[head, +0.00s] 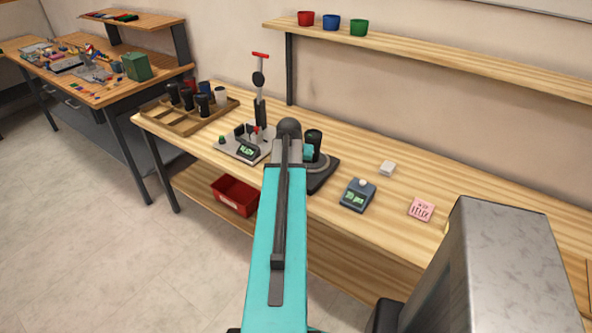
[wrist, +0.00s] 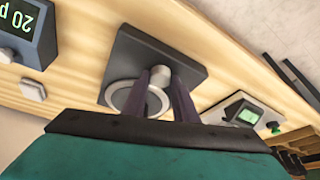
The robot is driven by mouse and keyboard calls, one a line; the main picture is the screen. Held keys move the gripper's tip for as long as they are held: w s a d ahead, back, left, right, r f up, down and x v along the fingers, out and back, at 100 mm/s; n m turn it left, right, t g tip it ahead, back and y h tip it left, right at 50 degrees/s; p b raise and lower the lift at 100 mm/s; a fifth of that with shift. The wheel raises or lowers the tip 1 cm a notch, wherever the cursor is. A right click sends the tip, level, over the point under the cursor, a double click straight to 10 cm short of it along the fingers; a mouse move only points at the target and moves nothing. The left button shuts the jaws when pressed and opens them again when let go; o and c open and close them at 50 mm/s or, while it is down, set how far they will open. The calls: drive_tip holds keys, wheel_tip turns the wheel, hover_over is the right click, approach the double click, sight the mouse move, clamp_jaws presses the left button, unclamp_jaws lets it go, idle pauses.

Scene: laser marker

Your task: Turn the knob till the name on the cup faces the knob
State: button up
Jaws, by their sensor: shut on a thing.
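A black cup (head: 313,143) stands upright on the dark turning fixture (head: 320,182), just right of my arm in the head view. I cannot read any name on the cup. In the wrist view the fixture shows as a dark square base (wrist: 133,58) with a pale metal ring (wrist: 116,94). A short light-grey knob (wrist: 160,73) stands on the base. My gripper (wrist: 163,84) is shut on the knob, a dark finger at each side. My arm hides the knob and fingertips in the head view, and the cup cannot be made out in the wrist view.
The marking station (head: 243,146) with a green display and a red-topped column stands left of the fixture. A wooden tray (head: 176,122) of several cups is farther left. A counter (head: 358,195), a white block (head: 387,168) and a pink note (head: 421,209) lie right.

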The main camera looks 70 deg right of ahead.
idle(0.3)
drive_tip(key=o, duration=1)
drive_tip(key=shift+r, duration=0.1)
drive_tip(key=shift+b+v, duration=1.1)
drive_tip(key=shift+v, duration=5.7)
